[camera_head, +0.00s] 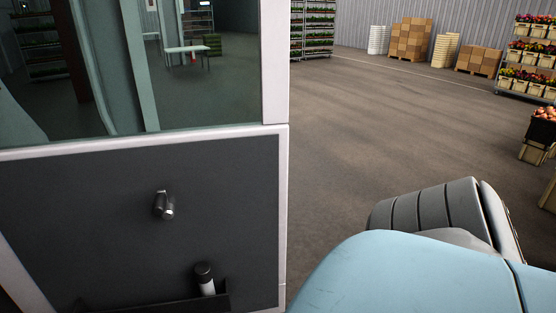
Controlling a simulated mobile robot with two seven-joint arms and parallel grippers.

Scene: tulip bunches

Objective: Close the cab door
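The cab door (100,200) fills the left of the head view. It has a dark grey lower panel, a pale frame and a large window above. A small metal handle (163,205) sticks out of the panel. Below it is a black door pocket (150,303) with a dark-capped white bottle (205,280) in it. The warehouse floor shows directly past the door's right edge. A light blue and grey part of my own arm covers the lower right. Neither gripper is in view, and nothing of mine visibly touches the handle.
Bare concrete floor (400,120) lies beyond the door's right edge. Stacked cartons (410,40) stand by the far wall. A flower rack (528,55) and crates (535,150) stand at the right. A white table (187,50) shows through the window.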

